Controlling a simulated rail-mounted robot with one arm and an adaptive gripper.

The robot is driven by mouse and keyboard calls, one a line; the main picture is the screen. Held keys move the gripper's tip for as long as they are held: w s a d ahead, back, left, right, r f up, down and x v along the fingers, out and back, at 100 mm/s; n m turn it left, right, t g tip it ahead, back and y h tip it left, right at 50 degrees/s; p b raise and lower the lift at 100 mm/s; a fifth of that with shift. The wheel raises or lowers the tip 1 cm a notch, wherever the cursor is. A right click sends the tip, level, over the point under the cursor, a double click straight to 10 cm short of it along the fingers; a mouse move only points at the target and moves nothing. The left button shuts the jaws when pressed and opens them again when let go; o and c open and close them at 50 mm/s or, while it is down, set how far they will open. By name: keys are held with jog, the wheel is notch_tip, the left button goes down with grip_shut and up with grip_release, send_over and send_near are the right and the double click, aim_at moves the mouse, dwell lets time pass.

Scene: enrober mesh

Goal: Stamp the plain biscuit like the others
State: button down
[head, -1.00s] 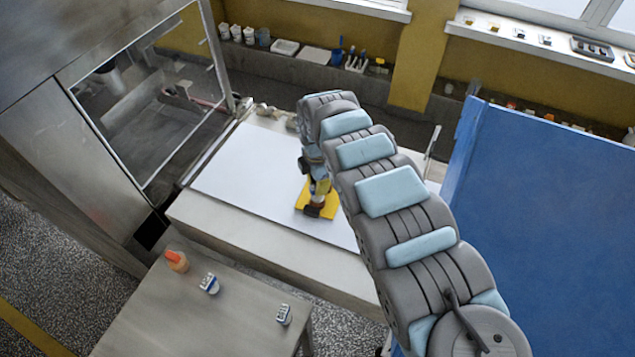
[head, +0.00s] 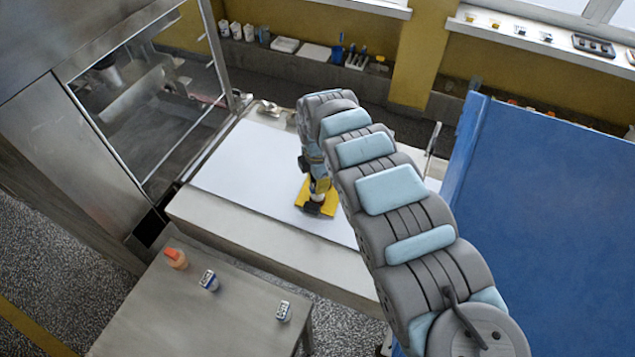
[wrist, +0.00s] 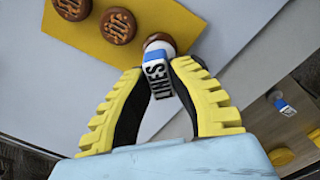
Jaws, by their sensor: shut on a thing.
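My gripper (wrist: 160,85) has yellow fingers with black pads, shut on a blue and white stamp (wrist: 157,72) labelled LINES. The stamp's white end is over a brown biscuit (wrist: 153,38), which it partly hides. I cannot tell whether they touch or whether that biscuit's top is marked. Two other brown biscuits, a middle one (wrist: 118,25) and one at the top edge (wrist: 72,8), bear pale line marks. All are on a yellow mat (wrist: 95,47).
The mat lies on a white surface (head: 240,175). A side table (head: 240,320) in front holds an orange-topped bottle (head: 176,258), one small stamp (head: 208,281) and another (head: 284,312). A blue panel (head: 550,200) stands at the right, and a metal machine (head: 60,130) at the left.

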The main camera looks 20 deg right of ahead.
jog(key=shift+f, duration=0.6)
dwell(1.9)
jog(key=shift+r, duration=0.1)
jog(key=shift+r+p, duration=2.9)
jog(key=shift+r, duration=0.6)
